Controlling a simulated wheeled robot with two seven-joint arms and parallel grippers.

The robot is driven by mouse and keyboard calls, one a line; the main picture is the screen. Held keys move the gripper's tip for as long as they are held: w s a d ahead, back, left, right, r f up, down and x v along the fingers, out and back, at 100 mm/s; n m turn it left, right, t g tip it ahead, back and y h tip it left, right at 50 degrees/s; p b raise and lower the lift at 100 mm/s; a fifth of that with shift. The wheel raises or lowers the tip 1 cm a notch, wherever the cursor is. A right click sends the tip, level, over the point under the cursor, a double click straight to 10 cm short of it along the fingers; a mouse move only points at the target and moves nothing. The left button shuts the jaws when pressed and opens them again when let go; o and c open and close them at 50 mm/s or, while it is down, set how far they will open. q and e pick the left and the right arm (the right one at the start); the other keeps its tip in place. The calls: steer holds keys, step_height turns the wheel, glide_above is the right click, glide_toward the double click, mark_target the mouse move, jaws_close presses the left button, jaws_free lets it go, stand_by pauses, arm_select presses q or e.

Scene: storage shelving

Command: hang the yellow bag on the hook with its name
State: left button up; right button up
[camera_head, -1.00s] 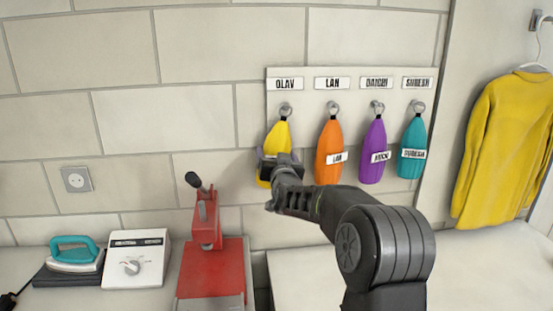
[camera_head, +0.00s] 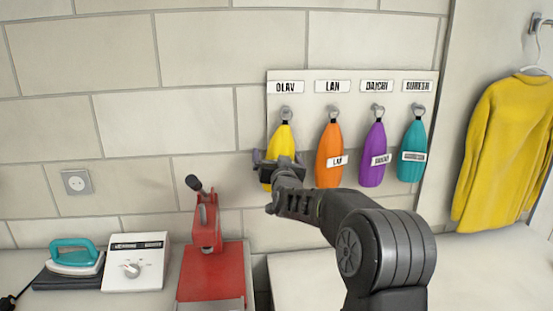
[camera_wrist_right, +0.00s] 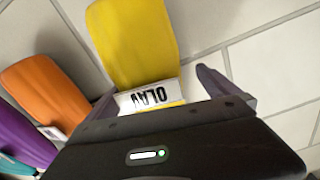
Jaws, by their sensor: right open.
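The yellow bag (camera_head: 285,140) hangs from the leftmost hook (camera_head: 286,113), under the label OLAV (camera_head: 286,87) on the board. In the right wrist view the yellow bag (camera_wrist_right: 132,42) carries a white tag (camera_wrist_right: 150,97) that reads OLAV. My right gripper (camera_head: 279,158) is open, with its fingers on either side of the bag's lower part. My left gripper is not in view.
Orange (camera_head: 329,155), purple (camera_head: 373,155) and teal (camera_head: 412,150) bags hang on the hooks to the right. A red press (camera_head: 210,270), a white control box (camera_head: 137,262) and a teal iron (camera_head: 75,254) stand on the counter. A yellow sweater (camera_head: 505,150) hangs at right.

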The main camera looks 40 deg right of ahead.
steer(key=shift+f, duration=0.2)
steer(key=shift+a, duration=0.1)
steer(key=b+v, duration=0.1)
steer(key=v, duration=0.6)
steer(key=shift+s+r+b, duration=0.2)
steer(key=shift+s+b, duration=0.15)
steer(key=shift+a, duration=0.1)
